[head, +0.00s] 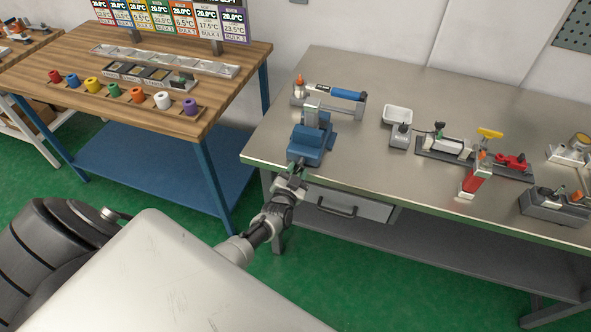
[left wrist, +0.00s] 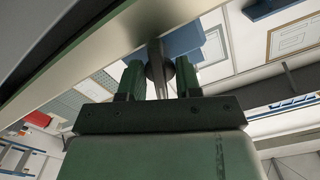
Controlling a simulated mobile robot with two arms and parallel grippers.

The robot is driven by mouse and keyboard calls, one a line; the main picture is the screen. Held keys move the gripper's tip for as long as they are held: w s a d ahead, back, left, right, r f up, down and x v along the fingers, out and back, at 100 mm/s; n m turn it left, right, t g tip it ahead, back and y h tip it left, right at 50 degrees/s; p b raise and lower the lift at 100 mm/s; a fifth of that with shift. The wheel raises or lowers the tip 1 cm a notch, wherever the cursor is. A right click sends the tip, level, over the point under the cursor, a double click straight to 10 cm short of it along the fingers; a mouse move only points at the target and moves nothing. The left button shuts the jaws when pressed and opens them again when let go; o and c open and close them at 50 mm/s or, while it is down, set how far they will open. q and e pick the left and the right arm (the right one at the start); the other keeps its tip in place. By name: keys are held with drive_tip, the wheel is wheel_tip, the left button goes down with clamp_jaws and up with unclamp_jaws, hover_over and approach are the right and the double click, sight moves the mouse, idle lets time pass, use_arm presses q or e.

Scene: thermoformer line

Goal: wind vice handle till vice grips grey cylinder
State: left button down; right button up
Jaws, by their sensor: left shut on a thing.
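The blue vice (head: 309,146) is mounted at the left end of the steel bench, near its front edge. A pale grey upright piece (head: 312,108), likely the grey cylinder, stands at the vice jaws; whether the jaws touch it is too small to tell. My left gripper (head: 297,168) is at the front of the vice, at the handle end. In the left wrist view the green fingers of the left gripper (left wrist: 158,76) are shut on the grey metal vice handle (left wrist: 156,55). The handle is mostly hidden in the head view. My right gripper is not in view.
The steel bench (head: 365,80) also bears a blue-handled tool (head: 347,95) on a stand, a white tray (head: 397,114) and a red clamp (head: 475,178). A drawer (head: 350,205) is below its front edge. A wooden table (head: 225,75) with coloured spools stands left.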

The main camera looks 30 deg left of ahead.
use_arm(q)
drive_tip(key=shift+f+m, duration=0.1)
drive_tip(key=shift+m, duration=0.2)
drive_tip(key=m, duration=0.3)
drive_tip(key=shift+m, duration=0.9)
drive_tip(key=m, duration=0.4)
drive_tip(key=shift+m, duration=0.4)
drive_tip(key=c, duration=0.7)
unclamp_jaws()
drive_tip(key=v, duration=1.1)
drive_tip(key=shift+a, duration=0.1)
